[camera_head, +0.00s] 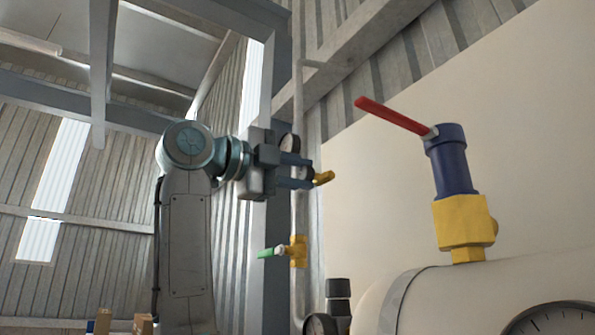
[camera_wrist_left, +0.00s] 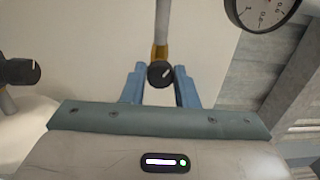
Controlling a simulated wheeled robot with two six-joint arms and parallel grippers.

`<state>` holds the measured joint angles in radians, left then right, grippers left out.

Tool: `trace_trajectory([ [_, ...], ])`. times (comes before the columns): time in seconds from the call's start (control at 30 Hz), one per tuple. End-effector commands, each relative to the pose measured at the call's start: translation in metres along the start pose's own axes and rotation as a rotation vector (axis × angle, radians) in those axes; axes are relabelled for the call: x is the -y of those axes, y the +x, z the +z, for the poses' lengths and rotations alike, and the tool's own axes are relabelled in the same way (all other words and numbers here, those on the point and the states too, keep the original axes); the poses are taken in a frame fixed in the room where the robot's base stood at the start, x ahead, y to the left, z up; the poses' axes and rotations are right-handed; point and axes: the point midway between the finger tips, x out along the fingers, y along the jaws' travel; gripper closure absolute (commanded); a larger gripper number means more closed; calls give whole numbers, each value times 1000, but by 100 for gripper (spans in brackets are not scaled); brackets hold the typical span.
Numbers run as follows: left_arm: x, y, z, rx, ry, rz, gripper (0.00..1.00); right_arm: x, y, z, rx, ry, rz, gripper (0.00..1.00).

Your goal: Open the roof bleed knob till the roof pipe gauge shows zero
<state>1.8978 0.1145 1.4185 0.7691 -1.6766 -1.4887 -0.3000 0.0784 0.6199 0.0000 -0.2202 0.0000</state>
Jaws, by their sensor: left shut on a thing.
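My left gripper (camera_head: 309,174) is raised at the vertical pipe (camera_head: 299,205), shut on the roof bleed knob. In the left wrist view the small dark round knob (camera_wrist_left: 160,74) with a pale mark sits between the blue fingertips (camera_wrist_left: 160,86). In the head view the fingers mostly hide it, and its yellow fitting (camera_head: 324,178) sticks out past them. The roof pipe gauge (camera_head: 290,143) is seen edge-on behind the gripper. Its dial (camera_wrist_left: 262,10) is cut off at the top of the left wrist view, and I cannot read the needle. My right gripper is not in view.
A green-handled valve (camera_head: 297,251) sits lower on the pipe. A red lever (camera_head: 394,116) on a blue and yellow valve stands on the tank (camera_head: 425,300) at right. A large gauge (camera_head: 552,318) is at bottom right. Another dark knob (camera_head: 338,288) is at lower centre.

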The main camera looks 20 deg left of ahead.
Motion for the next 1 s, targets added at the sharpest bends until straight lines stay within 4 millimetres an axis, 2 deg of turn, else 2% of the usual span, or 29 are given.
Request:
trace_trajectory([
  [0.7, 0, 0, 1, -30, 667, -4, 96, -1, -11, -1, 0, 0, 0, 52],
  [1.0, 0, 0, 1, -38, 870, -6, 96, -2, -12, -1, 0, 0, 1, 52],
])
